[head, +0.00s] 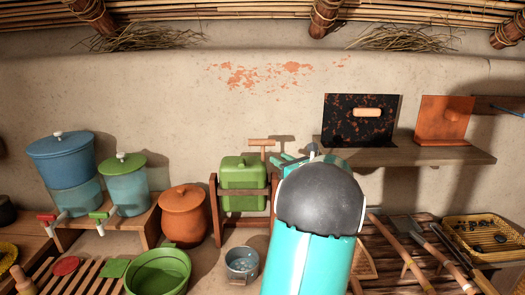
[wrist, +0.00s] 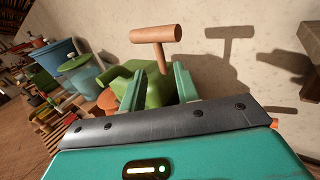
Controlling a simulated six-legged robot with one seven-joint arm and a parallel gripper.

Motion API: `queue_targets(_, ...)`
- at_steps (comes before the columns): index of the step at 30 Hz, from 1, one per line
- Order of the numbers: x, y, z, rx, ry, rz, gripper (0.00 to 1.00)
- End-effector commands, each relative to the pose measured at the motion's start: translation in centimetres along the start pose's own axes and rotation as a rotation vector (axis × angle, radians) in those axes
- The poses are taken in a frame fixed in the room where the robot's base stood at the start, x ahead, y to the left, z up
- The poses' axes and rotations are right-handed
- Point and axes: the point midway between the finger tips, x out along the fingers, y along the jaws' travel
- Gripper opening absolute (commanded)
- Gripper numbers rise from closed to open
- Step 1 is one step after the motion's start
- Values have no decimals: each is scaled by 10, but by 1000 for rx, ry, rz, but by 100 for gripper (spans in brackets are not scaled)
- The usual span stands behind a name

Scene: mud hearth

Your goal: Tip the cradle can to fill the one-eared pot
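The cradle can is a green lidded can (head: 243,200) hung upright in a brown wooden cradle (head: 216,208). A wooden T-shaped handle (head: 261,142) stands up at its right side. A small grey metal pot (head: 241,262), apparently the one-eared pot, stands below and in front of the can; its ear is not clear. My gripper (head: 287,160) is right of the can, partly hidden by my arm. In the wrist view my gripper (wrist: 160,84) is open and empty. The can (wrist: 155,92) and handle (wrist: 156,34) show beyond the fingers, with the handle's crossbar above the fingertips.
An orange lidded pot (head: 184,215) stands left of the cradle, and a green tub (head: 158,272) sits front left. Blue dispensers (head: 66,162) stand further left. A wall shelf (head: 400,154) with panels is at right, above a slatted rack (head: 405,255) with tools.

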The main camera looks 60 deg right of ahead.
Motion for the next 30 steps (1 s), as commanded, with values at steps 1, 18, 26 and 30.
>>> queue_targets(1,12,2,-1,1,1,5,32)
queue_targets(18,102,2,-1,-2,2,3,32)
queue_targets(26,105,2,-1,-2,2,3,32)
queue_targets(30,105,2,0,-2,2,3,14)
